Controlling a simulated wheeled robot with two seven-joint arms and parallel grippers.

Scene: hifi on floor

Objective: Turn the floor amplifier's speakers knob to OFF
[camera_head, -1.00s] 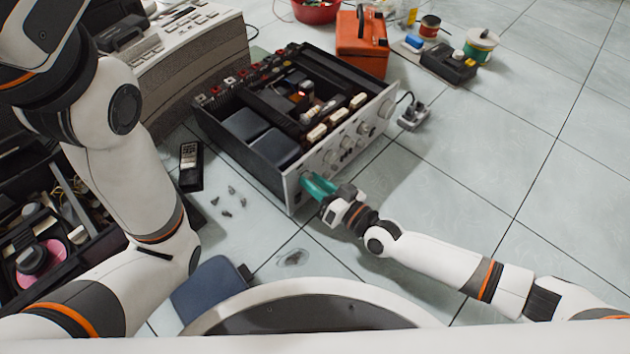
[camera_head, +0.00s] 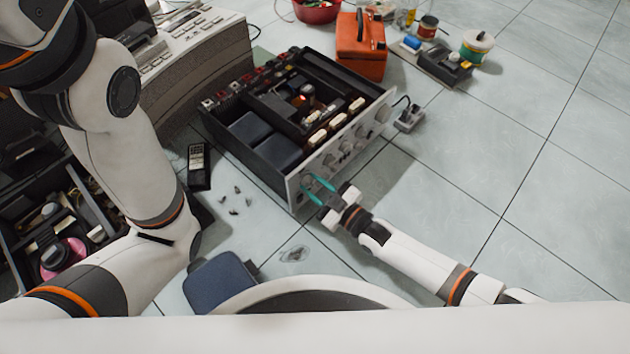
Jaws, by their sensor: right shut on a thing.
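The amplifier (camera_head: 262,170) stands on the tiled floor with its top open and its silver front panel (camera_head: 358,143) facing the lower right. A row of knobs runs along the panel. My right gripper (camera_head: 311,183) is at the panel's near left end, its two teal fingers closed on either side of the leftmost knob (camera_head: 308,178), which I take as the speakers knob. The fingers partly hide it, and its pointer and lettering are too small to read. My left arm comes in from the left, but its gripper is out of view.
A black multimeter (camera_head: 199,166) and several small loose parts lie left of the amplifier. An orange toolbox (camera_head: 361,47) and a power plug block (camera_head: 409,118) stand behind and beside it. A dark blue pad (camera_head: 219,282) lies in front.

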